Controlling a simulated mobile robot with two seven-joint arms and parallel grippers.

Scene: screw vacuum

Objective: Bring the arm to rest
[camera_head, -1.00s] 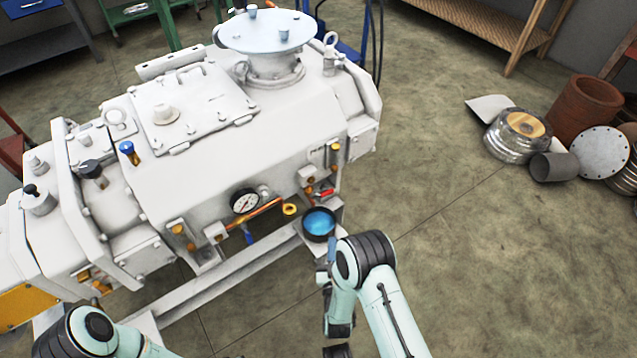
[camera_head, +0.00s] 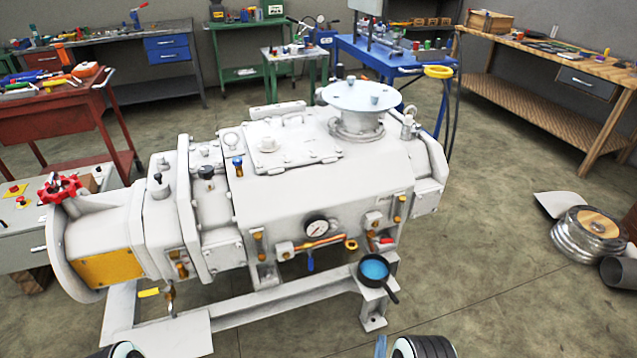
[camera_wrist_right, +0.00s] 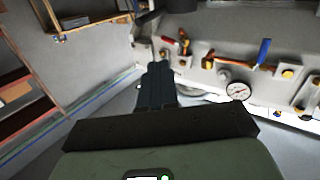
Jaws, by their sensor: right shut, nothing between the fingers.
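The right gripper shows best in the right wrist view, where its dark fingers (camera_wrist_right: 158,85) are together with nothing between them. In the head view only a dark joint of my right arm and a small bluish piece show at the bottom edge. A dark joint of my left arm shows at the bottom left; the left gripper is out of view. The white screw vacuum pump (camera_head: 300,185) stands on its frame ahead of my arms. Its pressure gauge (camera_head: 317,227) also shows in the right wrist view (camera_wrist_right: 238,91). A black pan of blue liquid (camera_head: 374,269) sits at the frame's right corner, apart from my arms.
A red tool cart (camera_head: 60,125) stands at the left. Workbenches line the back, including a blue table (camera_head: 400,55) and a wooden bench (camera_head: 525,110). Metal parts (camera_head: 585,235) lie on the floor at the right. Floor between pump and parts is clear.

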